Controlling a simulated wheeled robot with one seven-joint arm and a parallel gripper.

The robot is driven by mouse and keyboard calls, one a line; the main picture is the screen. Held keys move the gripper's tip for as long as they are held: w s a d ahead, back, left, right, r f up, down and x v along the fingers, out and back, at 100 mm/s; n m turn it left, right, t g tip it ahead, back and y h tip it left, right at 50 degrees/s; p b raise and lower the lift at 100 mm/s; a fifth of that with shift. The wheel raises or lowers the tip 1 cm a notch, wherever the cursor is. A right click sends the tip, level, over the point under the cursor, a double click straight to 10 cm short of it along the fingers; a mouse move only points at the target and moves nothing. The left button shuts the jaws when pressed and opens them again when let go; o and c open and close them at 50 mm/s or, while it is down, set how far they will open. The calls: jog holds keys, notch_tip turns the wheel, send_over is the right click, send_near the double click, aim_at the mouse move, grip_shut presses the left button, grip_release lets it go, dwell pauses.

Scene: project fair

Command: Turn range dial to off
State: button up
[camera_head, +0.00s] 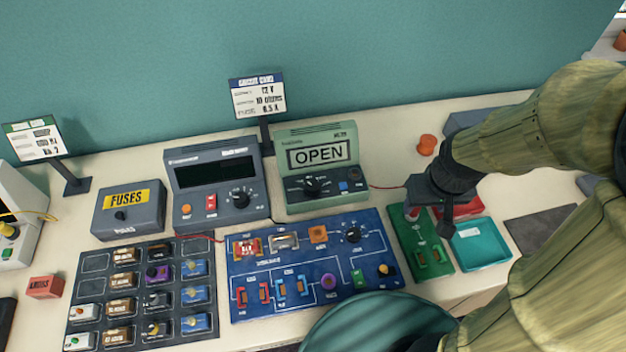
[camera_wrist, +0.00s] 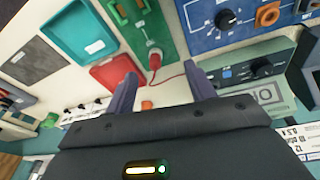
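A green meter (camera_head: 317,150) reading "OPEN" stands at the back, with a black dial (camera_head: 313,186) on its lower face. In the wrist view that dial (camera_wrist: 262,67) lies right of my fingers. A grey meter (camera_head: 212,165) with a dark blank screen stands to its left, with a black dial (camera_head: 240,197). I cannot read which dial is labelled range. My gripper (camera_head: 430,210) is above the green board, right of both meters. In the wrist view my gripper (camera_wrist: 163,88) has its two fingers apart, with nothing between them gripped.
A blue circuit board (camera_head: 300,256) with a small dial (camera_head: 352,235) lies in front of the meters. A green board (camera_head: 408,225) with a red plug (camera_wrist: 155,57), a teal tray (camera_head: 482,243) and a red tray (camera_wrist: 110,70) lie near my gripper. A red cable runs to the green meter.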

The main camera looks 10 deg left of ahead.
jog(key=w+a+r+n+g+p, duration=0.1)
jog(key=w+a+r+n+p, duration=0.15)
jog(key=a+n, duration=0.4)
jog(key=w+a+r+n+p, duration=0.2)
jog(key=w+a+n+p, duration=0.25)
jog(key=n, duration=0.35)
notch_tip(320, 180, up, 3)
jog(key=n+g+p, duration=0.1)
jog(key=n+p, duration=0.4)
jog(key=n, duration=1)
send_over(313, 185)
jog(key=a, duration=0.1)
jog(key=shift+w+f+h, duration=0.15)
jog(key=shift+f+h, duration=0.05)
jog(key=shift+h, duration=0.1)
jog(key=f+p, duration=0.1)
jog(key=f, duration=0.4)
jog(key=f+p, duration=0.1)
jog(key=f, duration=0.5)
jog(key=d+f+p, duration=0.1)
jog(key=f+p, duration=0.1)
jog(key=f, duration=0.4)
jog(key=shift+f, duration=0.25)
jog(key=shift+c, duration=0.5)
jog(key=c, duration=0.9)
